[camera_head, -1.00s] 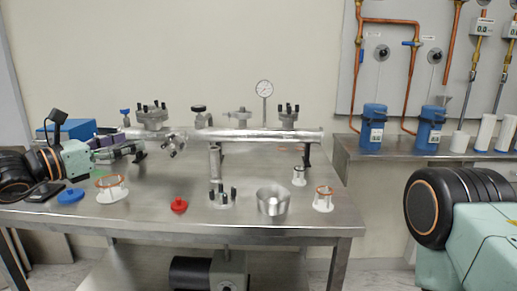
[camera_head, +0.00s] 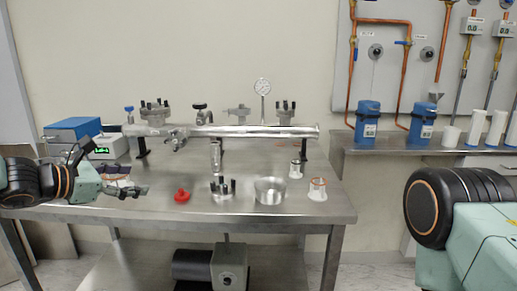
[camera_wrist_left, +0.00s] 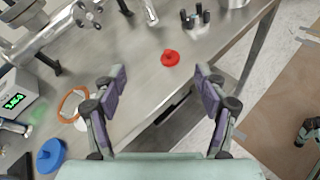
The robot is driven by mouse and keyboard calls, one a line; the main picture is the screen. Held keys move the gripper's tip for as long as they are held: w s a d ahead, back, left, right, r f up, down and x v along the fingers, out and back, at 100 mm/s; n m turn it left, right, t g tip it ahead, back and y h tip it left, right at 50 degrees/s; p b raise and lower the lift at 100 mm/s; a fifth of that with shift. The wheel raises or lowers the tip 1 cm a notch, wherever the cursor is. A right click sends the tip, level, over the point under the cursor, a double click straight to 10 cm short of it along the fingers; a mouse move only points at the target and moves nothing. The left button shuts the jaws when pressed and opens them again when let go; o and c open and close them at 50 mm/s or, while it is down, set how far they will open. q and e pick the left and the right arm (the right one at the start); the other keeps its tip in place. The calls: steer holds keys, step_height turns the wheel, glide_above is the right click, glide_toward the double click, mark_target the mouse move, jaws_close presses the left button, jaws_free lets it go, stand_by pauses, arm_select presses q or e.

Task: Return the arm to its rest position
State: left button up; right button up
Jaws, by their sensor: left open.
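My left gripper (camera_head: 138,190) is at the left front of the steel table (camera_head: 255,212) in the head view, pointing right. In the left wrist view its two purple-padded fingers (camera_wrist_left: 160,88) are spread apart with nothing between them. A red cap-like part (camera_head: 182,196) lies on the table to the right of the gripper, apart from it. It also shows beyond the fingertips in the wrist view (camera_wrist_left: 170,58). My right arm shows only in part at the right edge of the head view; its gripper is out of view.
A metal vacuum tube assembly (camera_head: 225,131) spans the table's back. A metal bowl (camera_head: 270,191), a studded flange (camera_head: 223,190) and a ringed white part (camera_head: 317,190) stand at right. A blue disc (camera_wrist_left: 51,155) and copper ring (camera_wrist_left: 70,105) lie left of the fingers.

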arm_select(q)
steer(key=s+f+m+g+y, duration=0.4)
steer(key=s+f+m, duration=0.5)
steer(key=f, duration=0.4)
steer(key=s+f+m+g+y, duration=0.3)
steer(key=s+f+m+y, duration=0.25)
steer(key=s+f, duration=0.7)
steer(key=s+d+f+m+g, duration=0.1)
steer(key=s+d+f+m, duration=0.1)
steer(key=s, duration=0.5)
steer(key=s+d+f+m+g+h, duration=0.1)
steer(key=s+d+f+m+g, duration=0.1)
steer(key=s+f+m, duration=0.3)
steer(key=s+d+f+m+g, duration=0.1)
steer(key=s+d+f+m, duration=0.2)
steer(key=s, duration=0.8)
steer(key=shift+s+f+m+h+p, duration=0.2)
steer(key=shift+f+m+h+p, duration=0.15)
steer(key=shift+f+p, duration=0.1)
